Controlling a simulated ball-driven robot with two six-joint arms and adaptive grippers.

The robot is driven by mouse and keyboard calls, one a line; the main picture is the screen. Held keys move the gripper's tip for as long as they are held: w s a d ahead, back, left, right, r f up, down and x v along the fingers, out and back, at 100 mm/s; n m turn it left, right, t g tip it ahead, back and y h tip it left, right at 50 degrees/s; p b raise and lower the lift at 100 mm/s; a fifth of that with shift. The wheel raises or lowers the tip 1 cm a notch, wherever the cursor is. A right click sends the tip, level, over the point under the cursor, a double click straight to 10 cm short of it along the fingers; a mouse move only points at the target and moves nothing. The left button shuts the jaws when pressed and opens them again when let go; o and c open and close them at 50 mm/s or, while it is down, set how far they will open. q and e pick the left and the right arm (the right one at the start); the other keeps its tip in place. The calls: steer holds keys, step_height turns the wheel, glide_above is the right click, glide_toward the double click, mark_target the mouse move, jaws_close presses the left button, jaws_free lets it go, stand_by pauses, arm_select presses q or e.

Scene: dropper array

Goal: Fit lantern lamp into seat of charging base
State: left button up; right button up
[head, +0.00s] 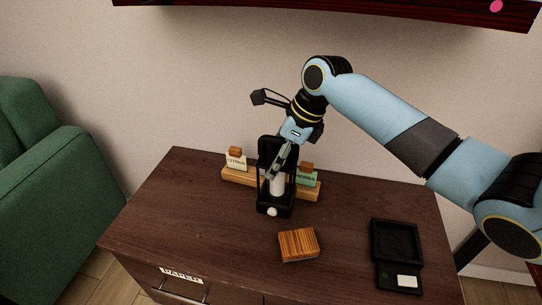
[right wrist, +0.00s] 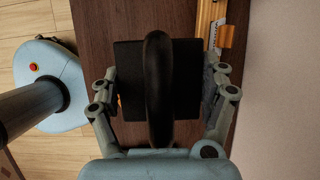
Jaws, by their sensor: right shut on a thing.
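The lantern lamp (head: 281,208) is black and open-framed, with a white cylinder inside and a pale knob low on its front. It stands upright near the middle of the cabinet top; I cannot tell whether its foot touches the wood. My right gripper (head: 280,160) is shut on the lantern's upper part from above. In the right wrist view its fingers lie on both sides of the lantern's dark square top (right wrist: 187,80), under the arched handle (right wrist: 158,90). The charging base (head: 387,276) is black, at the right front, with an empty square recess and a white patch. My left gripper is not in view.
A wooden block (head: 298,244) lies in front, left of the charging base. A dark shelf (head: 330,12) hangs above. The left cabinet top is clear.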

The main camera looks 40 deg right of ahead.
steer(key=s+d+r+p, duration=0.3)
steer(key=s+r, duration=0.3)
steer(key=s, duration=0.3)
steer(key=shift+d+p, duration=0.15)
steer(key=shift+p, duration=0.3)
